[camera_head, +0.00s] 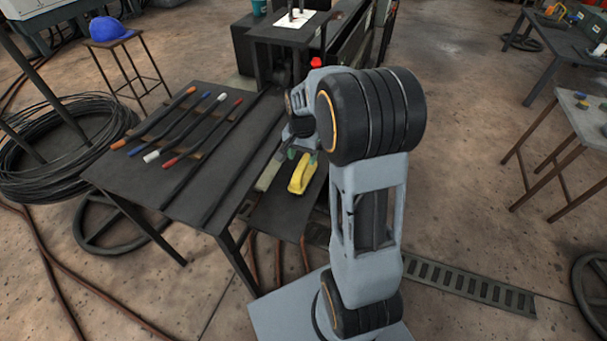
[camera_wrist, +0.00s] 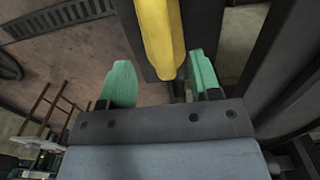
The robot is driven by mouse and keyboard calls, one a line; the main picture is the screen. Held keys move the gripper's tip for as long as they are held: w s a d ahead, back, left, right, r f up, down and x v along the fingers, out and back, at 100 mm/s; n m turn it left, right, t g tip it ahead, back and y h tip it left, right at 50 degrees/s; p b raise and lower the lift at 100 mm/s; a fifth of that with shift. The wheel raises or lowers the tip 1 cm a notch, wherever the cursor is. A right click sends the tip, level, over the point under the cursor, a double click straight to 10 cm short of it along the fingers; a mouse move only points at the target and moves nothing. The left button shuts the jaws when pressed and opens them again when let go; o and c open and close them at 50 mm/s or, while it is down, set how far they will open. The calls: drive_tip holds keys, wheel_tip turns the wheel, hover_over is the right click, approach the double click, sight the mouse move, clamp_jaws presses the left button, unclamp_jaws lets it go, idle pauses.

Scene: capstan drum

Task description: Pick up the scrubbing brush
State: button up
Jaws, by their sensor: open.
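The scrubbing brush appears to be the yellow handled thing (camera_head: 301,175) on a low dark surface beside the table, in the head view. In the wrist view its yellow body (camera_wrist: 160,35) runs down from the top edge, and its near end lies between the fingertips in the picture, closer to the right one. My gripper (camera_head: 302,155) is open, just above and behind the brush in the head view. Its green fingertips stand apart in the wrist view (camera_wrist: 162,80), with nothing clamped. Bristles are not visible, and I cannot tell the height gap to the brush.
A dark table (camera_head: 190,140) at left holds several rods with coloured ends. A greyish flat item (camera_head: 268,174) lies left of the brush. Dark machinery (camera_head: 280,45) stands behind my arm. A wire coil (camera_head: 60,150) lies at far left.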

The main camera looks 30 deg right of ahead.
sight(302, 164)
drive_tip(key=shift+f+b, duration=0.8)
drive_tip(key=shift+f, duration=1.95)
drive_tip(key=c, duration=1.1)
